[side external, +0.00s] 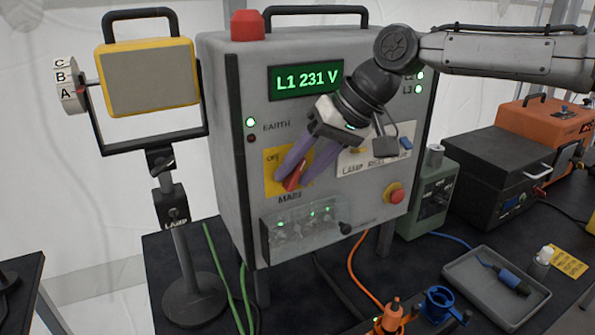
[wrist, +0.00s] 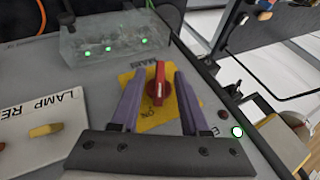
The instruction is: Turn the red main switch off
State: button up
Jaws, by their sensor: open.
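The red main switch (side external: 294,176) is a rotary handle on a yellow plate (side external: 270,183) marked MAIN on the grey cabinet's front. In the wrist view the red handle (wrist: 158,84) stands between the two purple fingers, its length running roughly along them. My gripper (side external: 305,168) is open, with its fingers on either side of the handle and a gap showing on both sides in the wrist view. Whether the fingertips touch the plate (wrist: 143,112) I cannot tell. In the side view a finger partly covers the switch. The display (side external: 306,81) reads L1 231 V and green lights are lit.
Below the switch is a clear cover (side external: 305,220) over small green-lit parts. A red push button (side external: 395,195) sits lower right. The lamp reel panel (side external: 372,157) is right of the switch. A lamp on a stand (side external: 148,78) stands left; cables hang below.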

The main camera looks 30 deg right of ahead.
jog(key=shift+w+a+f, duration=0.15)
jog(key=shift+f, duration=0.15)
jog(key=shift+c, duration=0.3)
grip_shut()
